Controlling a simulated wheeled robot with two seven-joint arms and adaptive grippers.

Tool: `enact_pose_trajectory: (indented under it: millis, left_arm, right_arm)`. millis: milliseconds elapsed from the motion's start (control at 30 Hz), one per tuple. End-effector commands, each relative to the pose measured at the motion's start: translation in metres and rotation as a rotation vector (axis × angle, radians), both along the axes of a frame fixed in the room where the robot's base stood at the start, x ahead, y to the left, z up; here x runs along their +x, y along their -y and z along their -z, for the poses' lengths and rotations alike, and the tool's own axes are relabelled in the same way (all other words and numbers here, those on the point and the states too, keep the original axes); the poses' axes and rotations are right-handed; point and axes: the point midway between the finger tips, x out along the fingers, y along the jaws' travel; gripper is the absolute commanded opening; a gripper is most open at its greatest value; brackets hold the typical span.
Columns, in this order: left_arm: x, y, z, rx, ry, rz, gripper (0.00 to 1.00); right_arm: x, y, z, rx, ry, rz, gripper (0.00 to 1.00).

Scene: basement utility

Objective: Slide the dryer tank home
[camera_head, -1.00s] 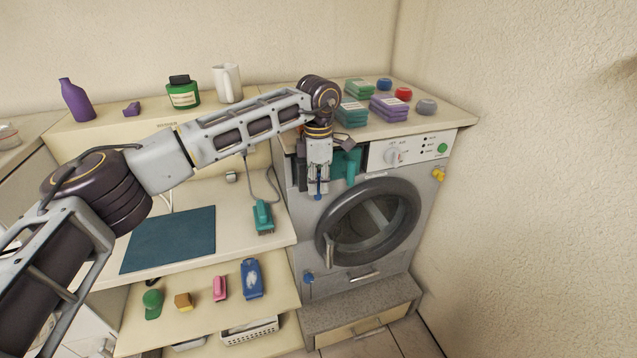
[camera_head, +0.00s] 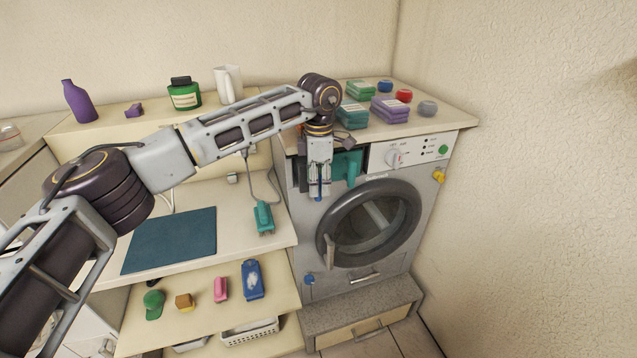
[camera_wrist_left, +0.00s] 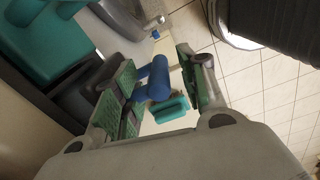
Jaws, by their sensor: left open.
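The dryer (camera_head: 297,240) stands at the right with its round glass door (camera_head: 368,222) shut. The teal tank (camera_head: 352,166) shows at the upper left of the dryer front, partly hidden by my left gripper (camera_head: 319,194). A large teal surface also shows at the upper left of the wrist view (camera_wrist_left: 45,45). The gripper points down in front of the dryer, just left of the teal part. My right gripper is out of view.
Folded cloths (camera_head: 390,110) and several small round items lie on the dryer top. A teal corded tool (camera_head: 263,216) and a dark teal mat (camera_head: 170,241) lie on the counter to the left. A wall closes off the right side. Floor tiles show below.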

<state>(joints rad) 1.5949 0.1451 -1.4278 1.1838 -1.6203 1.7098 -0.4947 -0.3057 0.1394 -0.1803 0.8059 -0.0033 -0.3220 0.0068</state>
Motion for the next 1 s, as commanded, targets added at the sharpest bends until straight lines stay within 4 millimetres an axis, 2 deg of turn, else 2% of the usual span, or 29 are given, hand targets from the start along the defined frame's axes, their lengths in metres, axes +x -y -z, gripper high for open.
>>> enact_pose_trajectory:
  millis: [700,1000]
  left_arm:
    - [-0.001,0.0,-0.097,-0.002,0.006,-0.002,0.42]
    - [-0.002,0.0,-0.114,-0.001,0.004,-0.001,0.42]
  right_arm:
    - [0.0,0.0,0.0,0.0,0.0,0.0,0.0]
    - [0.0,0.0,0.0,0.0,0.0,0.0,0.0]
